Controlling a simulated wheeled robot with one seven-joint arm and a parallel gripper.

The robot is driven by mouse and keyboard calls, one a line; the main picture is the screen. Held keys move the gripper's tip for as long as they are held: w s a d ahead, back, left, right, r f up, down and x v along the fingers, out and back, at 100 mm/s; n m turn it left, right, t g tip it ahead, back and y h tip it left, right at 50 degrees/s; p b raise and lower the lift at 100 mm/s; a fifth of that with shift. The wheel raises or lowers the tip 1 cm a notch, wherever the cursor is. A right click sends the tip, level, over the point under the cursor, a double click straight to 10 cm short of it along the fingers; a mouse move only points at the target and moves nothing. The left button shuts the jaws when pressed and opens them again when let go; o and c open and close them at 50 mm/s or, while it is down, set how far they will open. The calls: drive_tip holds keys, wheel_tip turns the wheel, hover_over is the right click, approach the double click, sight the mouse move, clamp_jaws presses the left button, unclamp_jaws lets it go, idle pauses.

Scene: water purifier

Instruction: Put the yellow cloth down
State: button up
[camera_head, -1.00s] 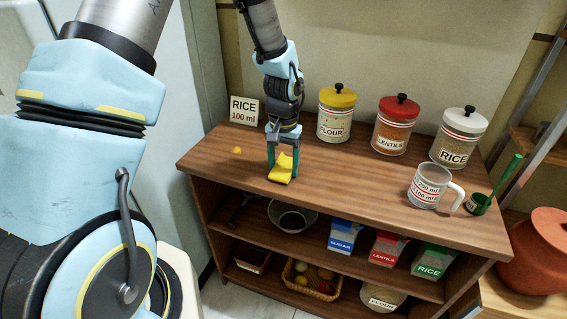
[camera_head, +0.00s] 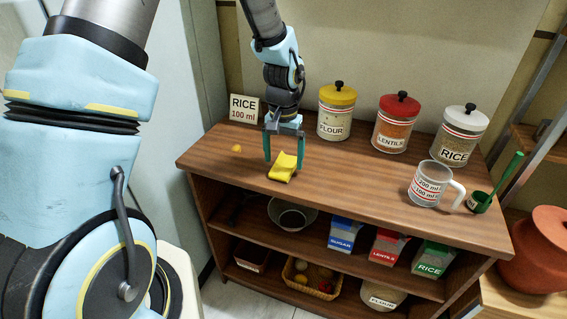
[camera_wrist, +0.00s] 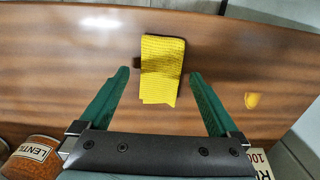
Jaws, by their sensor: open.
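The yellow cloth (camera_head: 283,167) lies folded on the wooden counter top (camera_head: 340,185), near its left end. In the wrist view the yellow cloth (camera_wrist: 161,70) lies between and beyond the green fingers, apart from both. My gripper (camera_head: 284,160) is open wide and empty, with its fingers on either side of the cloth and pointing down. It also shows in the wrist view (camera_wrist: 158,74). A small dark thing shows at the cloth's edge in the wrist view, and I cannot tell what it is.
A small yellow-orange lump (camera_head: 236,149) lies left of the cloth. A rice sign (camera_head: 244,109) and the flour jar (camera_head: 336,111), lentils jar (camera_head: 396,123) and rice jar (camera_head: 460,136) stand at the back. A measuring cup (camera_head: 431,184) and green scoop (camera_head: 480,200) stand right. The counter's middle front is clear.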

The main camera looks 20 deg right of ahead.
sight(283, 164)
wheel_tip(283, 164, up, 10)
drive_tip(key=b, duration=0.1)
drive_tip(key=shift+b, duration=0.4)
drive_tip(key=s+a+n+t, duration=0.1)
drive_tip(key=s+a+n, duration=0.2)
drive_tip(key=a, duration=2.6)
drive_tip(key=n, duration=0.4)
drive_tip(key=shift+s+a+t, duration=0.2)
drive_tip(key=shift+a+t, duration=0.1)
drive_tip(key=shift+f, duration=0.1)
